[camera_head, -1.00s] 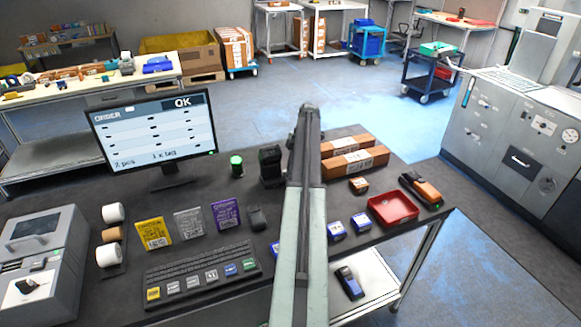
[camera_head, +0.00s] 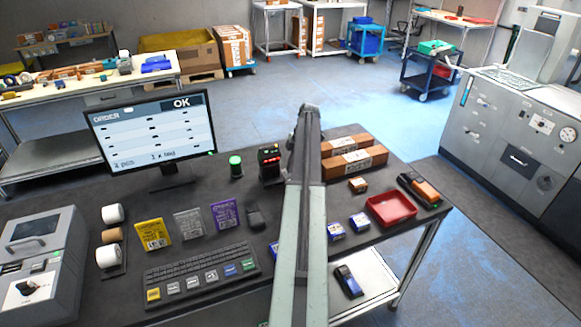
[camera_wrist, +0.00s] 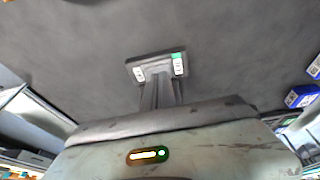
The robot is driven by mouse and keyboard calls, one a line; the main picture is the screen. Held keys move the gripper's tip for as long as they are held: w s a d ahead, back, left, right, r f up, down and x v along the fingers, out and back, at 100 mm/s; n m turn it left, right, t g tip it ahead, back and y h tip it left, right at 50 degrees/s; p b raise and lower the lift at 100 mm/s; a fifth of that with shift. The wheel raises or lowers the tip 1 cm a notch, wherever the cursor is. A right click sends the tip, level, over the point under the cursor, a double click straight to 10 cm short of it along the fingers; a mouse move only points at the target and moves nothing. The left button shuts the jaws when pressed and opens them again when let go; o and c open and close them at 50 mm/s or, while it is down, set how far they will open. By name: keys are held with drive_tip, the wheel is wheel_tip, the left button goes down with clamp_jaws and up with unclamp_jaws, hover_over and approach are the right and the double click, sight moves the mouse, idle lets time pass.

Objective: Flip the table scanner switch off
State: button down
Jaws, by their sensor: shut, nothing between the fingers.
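In the wrist view, a small grey switch plate (camera_wrist: 134,67) lies on the dark table top, with light marked pads at both sides and a green patch at its right. My gripper (camera_wrist: 157,74) is shut and empty, its fingers at the middle of the plate. They cover the plate's middle, so the switch position and any contact cannot be told. In the head view, the black table scanner (camera_head: 269,161) stands upright behind the table's middle with red lights lit. My arm hides the gripper and the plate there.
A green-topped lamp (camera_head: 236,162) and a monitor (camera_head: 152,135) stand left of the scanner. Long cartons (camera_head: 355,160), small blue boxes (camera_head: 337,231) and a red tray (camera_head: 391,208) lie right of my arm. A keyboard (camera_head: 203,274) is at the front left.

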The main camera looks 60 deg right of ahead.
drive_tip(key=a+p+v, duration=0.1)
drive_tip(key=p+v, duration=1.1)
drive_tip(key=v, duration=0.1)
drive_tip(key=shift+r, duration=0.25)
